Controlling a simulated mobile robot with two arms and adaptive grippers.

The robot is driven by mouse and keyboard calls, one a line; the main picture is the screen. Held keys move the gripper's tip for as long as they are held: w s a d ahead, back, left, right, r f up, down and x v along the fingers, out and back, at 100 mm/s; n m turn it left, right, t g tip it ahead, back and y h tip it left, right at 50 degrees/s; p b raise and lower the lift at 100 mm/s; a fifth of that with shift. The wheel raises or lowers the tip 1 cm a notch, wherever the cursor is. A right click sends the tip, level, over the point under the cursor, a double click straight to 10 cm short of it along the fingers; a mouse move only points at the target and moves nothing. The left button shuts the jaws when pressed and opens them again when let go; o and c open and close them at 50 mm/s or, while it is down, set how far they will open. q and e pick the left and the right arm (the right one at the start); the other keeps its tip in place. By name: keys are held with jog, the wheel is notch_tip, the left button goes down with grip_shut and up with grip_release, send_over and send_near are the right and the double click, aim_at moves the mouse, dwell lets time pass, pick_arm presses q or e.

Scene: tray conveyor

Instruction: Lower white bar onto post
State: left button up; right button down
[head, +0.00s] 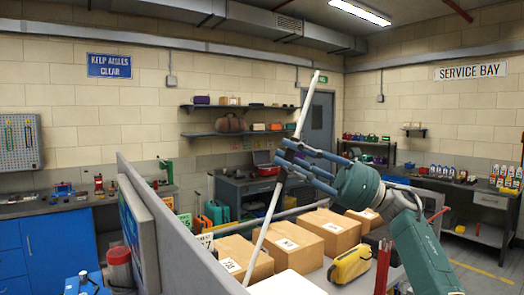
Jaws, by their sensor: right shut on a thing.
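The white bar (306,106) is long and thin and stands tilted in the middle of the head view, its top leaning to the right. My right gripper (287,158), on a teal arm from the lower right, has its blue fingers closed around the bar above its middle. The bar's lower end comes down in front of the cardboard boxes near the bottom edge; I cannot tell whether it touches anything. I cannot make out a post clearly. My left gripper is not in view.
Several cardboard boxes (327,232) sit behind and right of the bar. A yellow case (350,265) lies right of its lower end. A grey panel (165,235) rises at the left. Workbenches and shelves line the walls; the air around the bar's top is clear.

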jog(key=shift+m+y, duration=0.5)
jog(key=shift+m, duration=0.1)
jog(key=shift+w+d+f, duration=0.45)
jog(key=shift+w+d, duration=0.05)
jog(key=shift+d, duration=0.3)
jog(key=shift+w+d+f, duration=0.4)
jog(key=shift+w+d, duration=0.1)
jog(key=shift+d, duration=0.25)
jog(key=c, duration=1.4)
grip_release()
jog(key=shift+c, duration=0.2)
